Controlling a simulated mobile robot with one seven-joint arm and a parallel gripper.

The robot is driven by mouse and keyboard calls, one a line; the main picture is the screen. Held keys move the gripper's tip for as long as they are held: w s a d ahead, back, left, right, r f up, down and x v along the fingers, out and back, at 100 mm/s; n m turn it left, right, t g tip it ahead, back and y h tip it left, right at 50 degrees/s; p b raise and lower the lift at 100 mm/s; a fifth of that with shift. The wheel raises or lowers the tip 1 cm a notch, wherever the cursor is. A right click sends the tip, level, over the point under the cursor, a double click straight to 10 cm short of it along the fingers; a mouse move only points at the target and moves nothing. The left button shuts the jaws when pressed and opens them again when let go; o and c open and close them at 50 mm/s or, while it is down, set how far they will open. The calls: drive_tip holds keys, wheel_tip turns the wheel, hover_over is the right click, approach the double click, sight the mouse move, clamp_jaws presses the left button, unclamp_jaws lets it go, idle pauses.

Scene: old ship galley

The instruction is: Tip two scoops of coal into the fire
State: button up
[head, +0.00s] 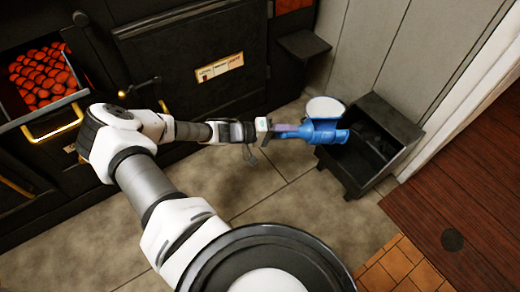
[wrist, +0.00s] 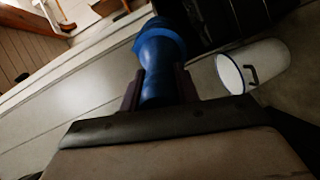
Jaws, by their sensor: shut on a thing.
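My gripper (head: 282,130) is shut on the handle of a blue scoop (head: 322,132). The scoop reaches right, over the near left side of a dark coal box (head: 395,165) on the floor. The box holds dark lumps (head: 372,143). In the wrist view the blue scoop (wrist: 160,55) sticks out from between my fingers; whether it has coal in it cannot be told. The fire (head: 42,78) shows as glowing red-orange coals in an open compartment of the black stove (head: 185,60), at the upper left of the head view.
Brass rail (head: 55,125) fronts the fire. Tiled floor (head: 290,190) is clear before the stove.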

drive_tip(key=s+a+f+b, duration=0.1)
drive_tip(key=s+a+f, duration=0.2)
drive_tip(key=a, duration=0.5)
drive_tip(key=shift+w+d+f+g+y+b, duration=0.3)
drive_tip(key=shift+w+d+f+b, duration=1.25)
drive_tip(key=shift+d, duration=2.7)
drive_tip(key=shift+w+d+f+g+y+b, duration=0.1)
drive_tip(key=shift+w+d+f+y+b, duration=0.55)
drive_tip(key=shift+d+f, duration=2.7)
drive_tip(key=shift+w+d+f+g+y+b, duration=0.2)
drive_tip(key=shift+w+d+f+b, duration=0.8)
drive_tip(key=shift+d, duration=4.2)
drive_tip(key=s+a+r+h, duration=0.1)
drive_tip(key=s+a+r, duration=0.1)
drive_tip(key=a, duration=0.6)
drive_tip(key=s+a+r+h, duration=0.1)
drive_tip(key=s+a+r, duration=0.1)
drive_tip(key=a+r, duration=0.3)
drive_tip(key=s+a+r+t+h, duration=0.1)
drive_tip(key=a+r, duration=0.3)
drive_tip(key=a, duration=0.9)
drive_tip(key=shift+s+a+h, duration=0.15)
drive_tip(key=shift+s+h, duration=0.3)
drive_tip(key=shift+s, duration=0.2)
